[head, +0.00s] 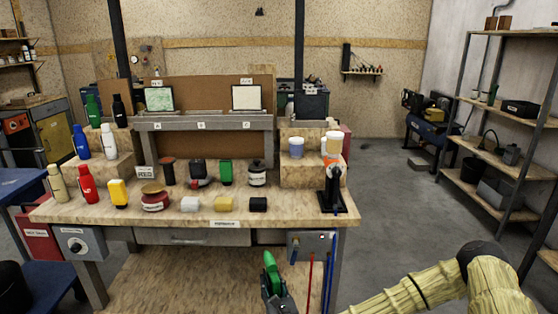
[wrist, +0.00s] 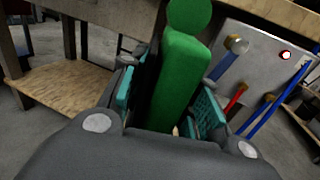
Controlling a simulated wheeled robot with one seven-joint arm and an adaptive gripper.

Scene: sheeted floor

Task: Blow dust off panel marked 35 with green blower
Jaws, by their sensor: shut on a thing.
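My gripper (head: 274,290) is shut on the green blower (head: 268,263), in front of the bench and below its top. In the wrist view the blower (wrist: 178,75) stands between the teal finger pads, its rounded tip pointing away from my gripper. Two panels stand on the raised shelf at the back of the bench: a pale green, speckled one (head: 160,99) on the left and a plain white one (head: 246,97) on the right. Each has a small tag above it, too small to read surely. My gripper is well apart from both panels.
The wooden bench (head: 285,205) holds several bottles, jars and blocks across its top. A black holder (head: 331,190) stands at its right front corner. A grey box (head: 307,243) and coloured rods hang below that corner.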

